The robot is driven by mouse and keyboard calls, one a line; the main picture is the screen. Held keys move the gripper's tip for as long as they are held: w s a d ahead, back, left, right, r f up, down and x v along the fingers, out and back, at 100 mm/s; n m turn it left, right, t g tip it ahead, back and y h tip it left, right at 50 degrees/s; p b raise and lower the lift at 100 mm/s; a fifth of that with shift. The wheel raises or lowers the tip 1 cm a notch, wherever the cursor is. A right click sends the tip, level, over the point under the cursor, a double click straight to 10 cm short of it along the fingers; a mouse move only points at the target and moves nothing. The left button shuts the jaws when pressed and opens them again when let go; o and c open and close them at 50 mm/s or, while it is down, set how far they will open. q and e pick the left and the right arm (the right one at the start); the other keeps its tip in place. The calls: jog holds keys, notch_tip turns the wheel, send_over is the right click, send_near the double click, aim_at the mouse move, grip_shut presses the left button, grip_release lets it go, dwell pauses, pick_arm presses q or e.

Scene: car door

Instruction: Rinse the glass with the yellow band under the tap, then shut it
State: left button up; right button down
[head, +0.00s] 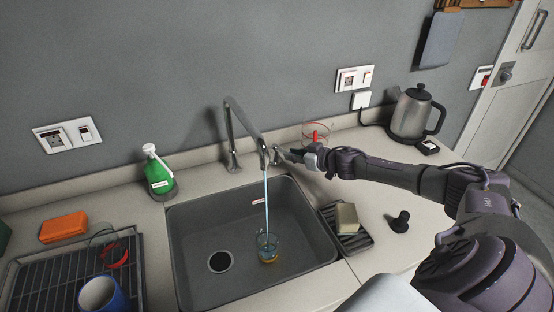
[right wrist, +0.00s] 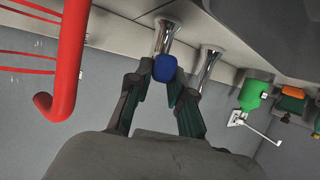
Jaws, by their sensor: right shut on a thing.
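The glass with the yellow band (head: 267,249) stands in the grey sink (head: 205,222), right of the drain. A stream of water (head: 266,200) runs from the tap (head: 240,115) into it. My right gripper (head: 298,156) is at the tap's lever, right of the spout. In the right wrist view, my right gripper (right wrist: 165,82) is shut on the tap lever's blue end (right wrist: 165,66), in front of a chrome post. The lever is mostly hidden by the fingers in the head view. My left gripper is not in view.
A red wire item (head: 316,137) with a hooked handle is close behind my right gripper. A green bottle (head: 160,180) stands left of the sink. A rack (head: 55,280) holds a red-banded glass (head: 114,254) and a blue mug (head: 100,296). A kettle (head: 409,112) stands right.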

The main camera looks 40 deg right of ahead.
jog(key=c, duration=1)
grip_release()
jog(key=shift+c, duration=0.2)
jog(key=v, duration=1.2)
